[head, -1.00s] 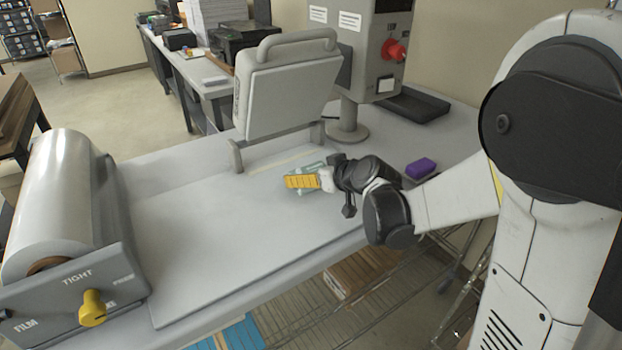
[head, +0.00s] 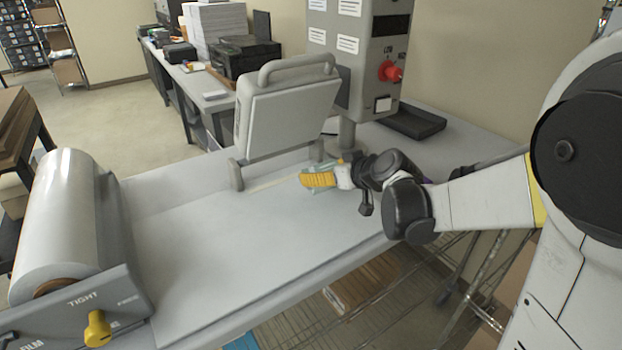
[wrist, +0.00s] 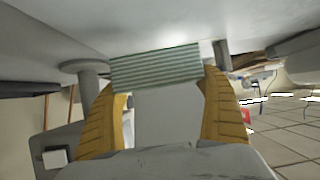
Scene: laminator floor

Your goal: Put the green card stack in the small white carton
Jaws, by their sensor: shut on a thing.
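My gripper (head: 318,180), with yellow ribbed fingers, is shut on the green card stack (wrist: 155,68). In the wrist view the stack is a pale green striped block held across the fingertips. In the head view only a bit of green shows by the fingers, close to the right foot of the grey upright panel. I cannot tell whether the stack clears the table. I cannot make out the small white carton in either view.
The grey upright panel (head: 288,112) stands behind my gripper, beside a control box with a red knob (head: 389,72). A black tray (head: 412,122) lies at the back right. A film roll (head: 62,225) fills the left end. The middle of the table (head: 230,245) is clear.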

